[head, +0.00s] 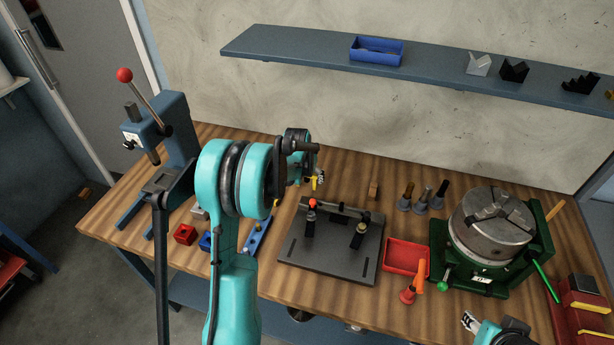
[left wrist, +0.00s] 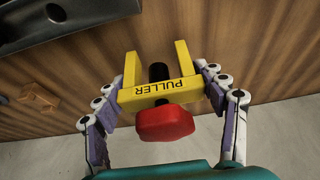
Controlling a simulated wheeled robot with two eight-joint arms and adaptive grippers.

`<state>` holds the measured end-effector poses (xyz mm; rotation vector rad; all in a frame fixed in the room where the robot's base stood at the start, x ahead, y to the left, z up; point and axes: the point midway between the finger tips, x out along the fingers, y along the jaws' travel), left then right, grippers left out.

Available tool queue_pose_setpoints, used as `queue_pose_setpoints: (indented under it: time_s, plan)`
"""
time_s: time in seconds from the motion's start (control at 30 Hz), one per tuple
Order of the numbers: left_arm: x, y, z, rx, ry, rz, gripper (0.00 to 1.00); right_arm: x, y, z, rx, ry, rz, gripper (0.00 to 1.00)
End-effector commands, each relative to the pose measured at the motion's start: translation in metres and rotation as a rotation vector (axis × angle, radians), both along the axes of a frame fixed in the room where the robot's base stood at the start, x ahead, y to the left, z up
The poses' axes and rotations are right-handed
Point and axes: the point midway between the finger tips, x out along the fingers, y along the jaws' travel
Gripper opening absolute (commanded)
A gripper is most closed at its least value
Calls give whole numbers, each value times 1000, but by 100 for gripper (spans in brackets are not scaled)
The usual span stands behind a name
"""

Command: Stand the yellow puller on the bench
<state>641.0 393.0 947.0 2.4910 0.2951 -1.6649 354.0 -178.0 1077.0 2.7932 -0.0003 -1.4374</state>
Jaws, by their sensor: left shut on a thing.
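The yellow puller (left wrist: 158,92) has two prongs, a black screw and a red knob, and its label reads PULLER. My left gripper (left wrist: 160,98) is shut on the puller body, with fingers on both sides. In the left wrist view the prongs point away from the gripper toward the wooden bench top. In the head view the left gripper (head: 319,180) is over the back of the bench (head: 345,172), and only a small bit of the puller (head: 314,184) shows. I cannot tell whether the prongs touch the wood. My right gripper (head: 470,321) is at the front right, its jaw state unclear.
A dark fixture plate (head: 330,262) lies in front of the puller. A small wood block (head: 374,190), tool holders (head: 423,199) and a green-based chuck (head: 492,224) stand to the right. A red tray (head: 405,257) sits between. An arbor press (head: 178,135) stands left.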

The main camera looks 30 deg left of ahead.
Motion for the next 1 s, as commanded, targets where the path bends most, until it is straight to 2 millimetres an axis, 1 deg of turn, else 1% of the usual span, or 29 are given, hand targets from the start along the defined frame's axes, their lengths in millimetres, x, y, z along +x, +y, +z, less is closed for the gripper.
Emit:
queue_pose_setpoints:
  time_s: [0.57, 0.6, 0.63, 0.67, 1.0]
  plan:
    - [0, 0, -11, 0, -1, 0, 13, 0, 0, -10, 0, 0, 0, 40]
    - [0, 0, -11, 0, -1, 0, 81, 0, 0, -9, 0, 0, 0, 40]
    - [0, 0, -10, 0, -1, 0, 89, 0, 0, -9, 0, 0, 0, 40]
    - [0, 0, -10, 0, -1, 0, 95, 0, 0, -9, 0, 0, 0, 40]
    - [0, 0, -10, 0, 0, 0, 95, 0, 0, -9, 0, 0, 0, 40]
